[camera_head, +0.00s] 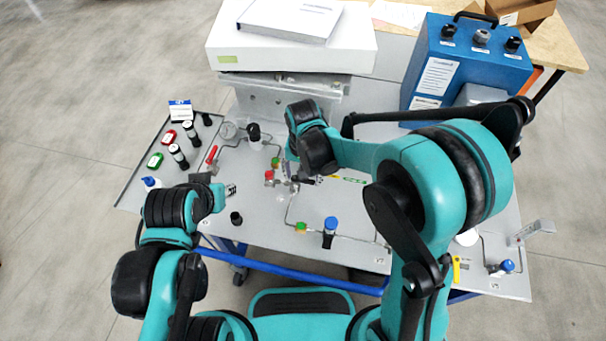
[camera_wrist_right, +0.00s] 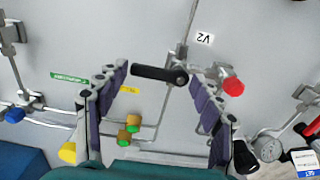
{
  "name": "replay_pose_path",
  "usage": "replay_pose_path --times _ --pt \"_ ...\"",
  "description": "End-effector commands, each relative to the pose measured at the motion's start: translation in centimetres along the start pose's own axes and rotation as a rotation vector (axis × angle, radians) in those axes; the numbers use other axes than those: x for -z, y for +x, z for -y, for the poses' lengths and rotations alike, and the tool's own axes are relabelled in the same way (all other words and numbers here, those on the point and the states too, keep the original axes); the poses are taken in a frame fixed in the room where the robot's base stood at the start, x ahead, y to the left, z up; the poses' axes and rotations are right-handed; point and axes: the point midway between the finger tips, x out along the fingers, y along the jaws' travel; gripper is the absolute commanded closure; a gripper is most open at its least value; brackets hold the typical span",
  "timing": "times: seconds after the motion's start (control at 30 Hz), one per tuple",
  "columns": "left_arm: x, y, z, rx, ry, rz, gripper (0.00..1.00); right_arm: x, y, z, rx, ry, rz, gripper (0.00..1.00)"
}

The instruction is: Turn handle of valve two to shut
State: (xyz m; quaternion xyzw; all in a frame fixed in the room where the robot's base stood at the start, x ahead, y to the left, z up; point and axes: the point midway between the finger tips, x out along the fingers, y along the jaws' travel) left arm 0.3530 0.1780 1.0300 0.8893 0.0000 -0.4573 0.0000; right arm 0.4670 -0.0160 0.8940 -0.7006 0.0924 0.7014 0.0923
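Valve two has a black lever handle (camera_wrist_right: 155,73) beside the V2 label (camera_wrist_right: 203,38) in the right wrist view. The handle points left from its pivot and lies across the thin metal pipe (camera_wrist_right: 188,30). My right gripper (camera_wrist_right: 160,74) is open, with one finger on each side of the handle and visible gaps to it. In the head view my right gripper (camera_head: 302,176) is low over the middle of the panel and largely hides this valve. My left gripper (camera_head: 229,189) hangs over the left part of the panel. Its fingers are too small to read.
A red knob (camera_wrist_right: 233,87) is close beside my right gripper's right finger. Green-and-yellow fittings (camera_wrist_right: 128,130) sit on piping below. A blue-capped valve (camera_head: 330,225) stands nearer the panel's front. A blue box (camera_head: 465,55) and a white instrument (camera_head: 290,50) stand at the back.

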Motion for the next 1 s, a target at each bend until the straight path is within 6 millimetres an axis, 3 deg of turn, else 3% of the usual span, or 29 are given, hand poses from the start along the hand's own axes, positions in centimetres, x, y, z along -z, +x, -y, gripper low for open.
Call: replay_pose_path --times 0.33,0.47,0.8,1.0 --pt "0.0 0.0 0.0 0.000 0.000 0.000 0.66 0.0 -0.1 0.0 0.000 0.000 -0.001 0.16" --pt "0.0 0.0 0.0 0.000 0.000 0.000 0.66 0.1 -1.0 0.0 0.000 0.000 -0.001 0.16" --pt "0.0 0.0 0.0 0.000 0.000 0.000 0.66 0.0 -8.0 0.0 0.000 0.000 -0.001 0.16" --pt "0.0 0.0 0.0 0.000 0.000 0.000 0.66 0.0 -11.1 0.0 0.000 0.000 -0.001 0.16"
